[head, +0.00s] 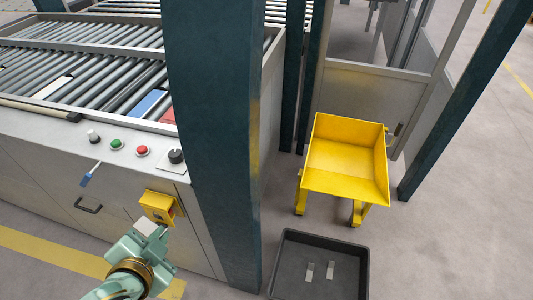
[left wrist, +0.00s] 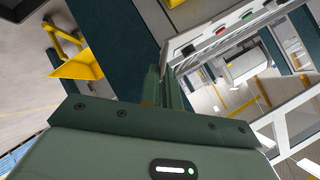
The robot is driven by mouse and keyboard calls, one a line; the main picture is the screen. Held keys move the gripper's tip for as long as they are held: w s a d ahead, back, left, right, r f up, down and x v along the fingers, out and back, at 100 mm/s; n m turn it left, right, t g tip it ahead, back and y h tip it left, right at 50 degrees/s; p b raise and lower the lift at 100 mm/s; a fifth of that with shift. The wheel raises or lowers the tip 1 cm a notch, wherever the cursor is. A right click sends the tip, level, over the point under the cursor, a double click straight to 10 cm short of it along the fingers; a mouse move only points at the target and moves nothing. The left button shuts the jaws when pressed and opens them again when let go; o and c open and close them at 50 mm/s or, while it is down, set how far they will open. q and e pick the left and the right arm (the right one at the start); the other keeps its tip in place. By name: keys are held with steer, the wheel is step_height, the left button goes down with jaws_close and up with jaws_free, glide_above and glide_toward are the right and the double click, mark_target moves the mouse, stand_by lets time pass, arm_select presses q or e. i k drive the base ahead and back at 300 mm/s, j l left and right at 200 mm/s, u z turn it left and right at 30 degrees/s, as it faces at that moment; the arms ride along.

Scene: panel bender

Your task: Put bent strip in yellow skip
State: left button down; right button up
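The yellow skip (head: 345,158) stands on the floor right of the dark post in the head view, open side up. It also shows at the upper left of the left wrist view (left wrist: 80,62). Two small pale strips, one (head: 310,272) and another (head: 330,271), lie in a black tray (head: 284,262); I cannot tell whether they are bent. My green left gripper (head: 150,228) is by the machine front, left of the skip and apart from it. A pale grey piece shows at it; I cannot tell whether it is held. The fingers (left wrist: 168,90) look close together. My right gripper is not in view.
The machine's roller table (head: 85,75) fills the upper left, with control buttons (head: 142,151) on its front. A yellow box (head: 158,206) sits beside my left gripper. The tall dark post (head: 222,130) stands between that gripper and the skip.

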mark_target(331, 155)
steer(key=k+l, duration=0.1)
steer(key=l, duration=1.8)
steer(key=k+l, duration=0.15)
steer(key=l, duration=0.8)
steer(key=i+l, duration=0.45)
steer(key=l, duration=0.15)
steer(key=i+l, duration=0.45)
steer(key=l, duration=0.15)
steer(key=i+l, duration=0.45)
steer(key=l, duration=0.15)
steer(key=i+j, duration=0.2)
steer(key=i, duration=0.35)
steer(key=i+j, duration=0.2)
steer(key=i, duration=0.3)
